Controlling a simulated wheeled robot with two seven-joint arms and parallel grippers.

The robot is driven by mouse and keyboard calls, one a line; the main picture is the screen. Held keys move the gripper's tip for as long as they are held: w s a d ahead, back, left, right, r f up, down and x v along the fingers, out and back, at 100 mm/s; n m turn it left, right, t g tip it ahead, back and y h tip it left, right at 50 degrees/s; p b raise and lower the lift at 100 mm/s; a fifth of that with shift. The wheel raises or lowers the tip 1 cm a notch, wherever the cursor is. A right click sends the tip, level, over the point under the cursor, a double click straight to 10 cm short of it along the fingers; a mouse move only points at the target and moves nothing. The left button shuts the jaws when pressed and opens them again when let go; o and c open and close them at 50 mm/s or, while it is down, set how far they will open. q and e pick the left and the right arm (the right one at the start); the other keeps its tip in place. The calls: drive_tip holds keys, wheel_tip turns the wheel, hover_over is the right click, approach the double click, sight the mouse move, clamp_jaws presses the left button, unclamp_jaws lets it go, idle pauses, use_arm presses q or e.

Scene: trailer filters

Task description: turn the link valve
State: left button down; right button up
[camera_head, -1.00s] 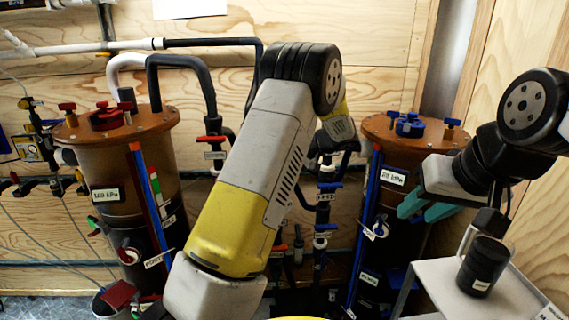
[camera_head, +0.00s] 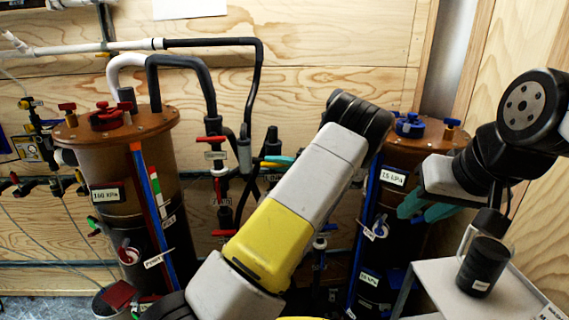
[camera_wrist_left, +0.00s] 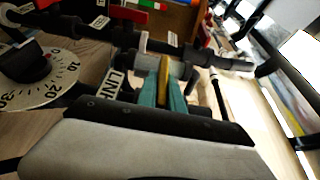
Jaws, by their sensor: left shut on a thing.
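The link valve has a yellow lever (camera_wrist_left: 164,75) on a grey pipe body, with a label beginning "LIN" (camera_wrist_left: 112,84) beside it in the left wrist view. My left gripper (camera_wrist_left: 166,92) has its teal fingers closed on either side of this lever. In the head view, the left gripper's teal tips (camera_head: 278,160) and a bit of yellow show between the two filter tanks, left of my wrist. My forearm hides much of the pipework below. My right gripper (camera_head: 425,210) has its teal fingers apart in front of the right tank, with nothing seen between them.
The left tank (camera_head: 108,165) and right tank (camera_head: 400,180) flank the pipes. Red-handled valves (camera_head: 212,140) stand left of my left gripper. A round dial (camera_wrist_left: 35,72) lies left of the lever. A black jar (camera_head: 484,268) stands on a white shelf (camera_head: 440,275) at right.

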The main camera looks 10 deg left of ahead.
idle(0.4)
use_arm(q)
drive_tip(key=c, duration=1.5)
unclamp_jaws()
drive_tip(key=d, duration=0.5)
drive_tip(key=s+d, duration=0.1)
drive_tip(key=d, duration=0.1)
drive_tip(key=shift+d+f, duration=0.1)
drive_tip(key=shift+d, duration=0.25)
